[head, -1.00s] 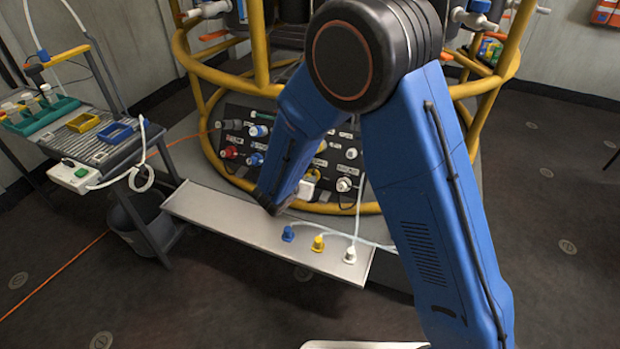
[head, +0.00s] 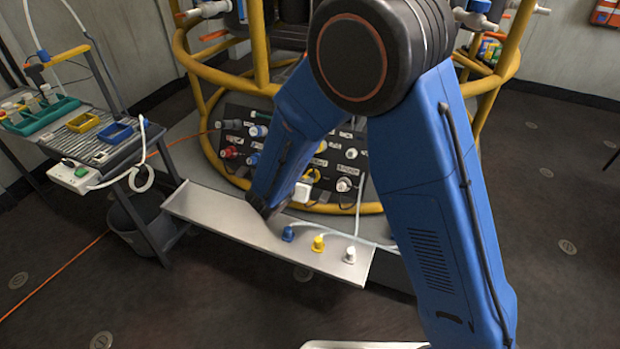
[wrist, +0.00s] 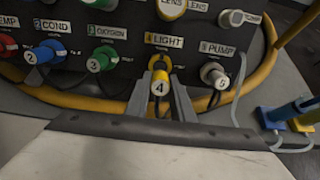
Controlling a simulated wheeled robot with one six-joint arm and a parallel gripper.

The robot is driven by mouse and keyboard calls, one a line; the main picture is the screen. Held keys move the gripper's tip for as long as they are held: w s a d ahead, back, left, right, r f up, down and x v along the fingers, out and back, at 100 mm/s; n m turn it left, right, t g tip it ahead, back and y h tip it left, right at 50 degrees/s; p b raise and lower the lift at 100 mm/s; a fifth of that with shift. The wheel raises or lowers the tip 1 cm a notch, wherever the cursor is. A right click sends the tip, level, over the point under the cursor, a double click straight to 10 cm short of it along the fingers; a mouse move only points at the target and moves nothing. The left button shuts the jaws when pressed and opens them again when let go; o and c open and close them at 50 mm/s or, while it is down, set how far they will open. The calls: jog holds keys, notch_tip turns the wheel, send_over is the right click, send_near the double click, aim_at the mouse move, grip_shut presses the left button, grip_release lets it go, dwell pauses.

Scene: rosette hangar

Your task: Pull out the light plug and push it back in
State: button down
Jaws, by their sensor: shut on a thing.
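The light plug (wrist: 160,84) is yellow with a 4 on its end. It sits below the LIGHT label on the dark socket panel (wrist: 120,68). My gripper (wrist: 161,92) has one finger on each side of the plug and is shut on it. A dark and yellow socket part (wrist: 160,63) shows just behind the plug; I cannot tell how far the plug is seated. In the head view my gripper (head: 302,190) is low at the panel, partly behind my forearm, and a yellow part shows above it.
A blue COND plug (wrist: 42,54), a green OXYGEN plug (wrist: 103,60) and a grey PUMP plug (wrist: 214,76) flank it. Loose blue, yellow and white plugs (head: 318,243) stand on the metal shelf (head: 215,215) below. A yellow rail (head: 350,208) runs under the panel.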

jog(key=shift+s+a+r, duration=0.1)
jog(key=shift+s+r, duration=0.05)
jog(key=shift+s, duration=0.1)
jog(key=shift+w, duration=0.1)
dwell(0.4)
jog(key=shift+x, duration=2.35)
jog(key=shift+w+f, duration=0.25)
jog(key=shift+w, duration=0.05)
dwell(0.7)
jog(key=c, duration=1.5)
grip_release()
jog(key=shift+o, duration=0.2)
jog(key=shift+s, duration=0.1)
jog(key=v, duration=1.7)
